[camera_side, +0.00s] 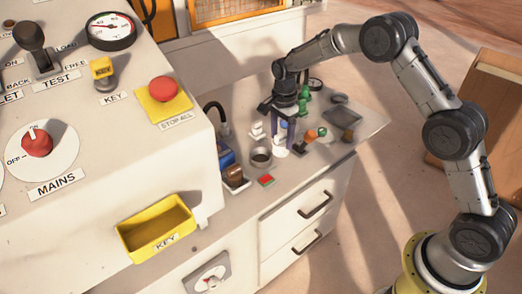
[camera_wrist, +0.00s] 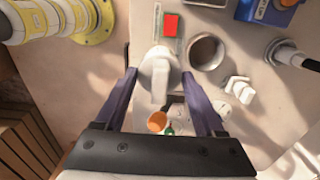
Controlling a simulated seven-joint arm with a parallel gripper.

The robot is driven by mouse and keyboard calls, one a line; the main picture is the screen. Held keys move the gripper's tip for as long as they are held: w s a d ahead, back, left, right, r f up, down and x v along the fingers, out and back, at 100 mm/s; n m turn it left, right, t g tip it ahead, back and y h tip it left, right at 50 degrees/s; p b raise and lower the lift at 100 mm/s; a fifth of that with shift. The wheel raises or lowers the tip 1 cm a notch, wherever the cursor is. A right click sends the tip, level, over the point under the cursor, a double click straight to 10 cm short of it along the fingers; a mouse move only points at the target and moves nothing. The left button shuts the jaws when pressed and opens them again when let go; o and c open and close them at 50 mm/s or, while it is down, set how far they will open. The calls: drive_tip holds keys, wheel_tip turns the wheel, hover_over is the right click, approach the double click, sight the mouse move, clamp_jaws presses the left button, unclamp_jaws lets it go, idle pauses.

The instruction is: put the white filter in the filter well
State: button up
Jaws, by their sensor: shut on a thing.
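My gripper (camera_wrist: 159,74) has its two dark purple fingers on either side of the white filter (camera_wrist: 158,85), a pale round piece with an upright tab, and is shut on it. In the side view my gripper (camera_side: 282,143) points down at the counter, with the white filter (camera_side: 279,150) low between its fingers. I cannot tell whether the filter touches the counter. The filter well (camera_wrist: 205,51), a round dark opening with a metal rim, is beyond and right of the filter in the wrist view. In the side view the well (camera_side: 261,158) is left of my gripper, and empty.
A small red-topped plate (camera_wrist: 170,25) lies near the well. A white fitting (camera_wrist: 238,89) and a black hose end (camera_wrist: 292,54) stand to the right. An orange-topped piece (camera_side: 311,135) and a green piece (camera_side: 304,97) stand near my gripper. A large console fills the side view's left.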

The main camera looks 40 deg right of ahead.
drive_tip(key=w+f, duration=0.5)
drive_tip(key=w, duration=0.2)
drive_tip(key=w+f, duration=0.3)
drive_tip(key=shift+w+d+f, duration=0.15)
drive_tip(key=shift+w+f, duration=0.05)
drive_tip(key=shift+f, duration=1.45)
drive_tip(key=shift+f, duration=0.2)
drive_tip(key=o, duration=1.5)
wheel_tip(320, 180, up, 12)
drive_tip(key=shift+r, duration=0.2)
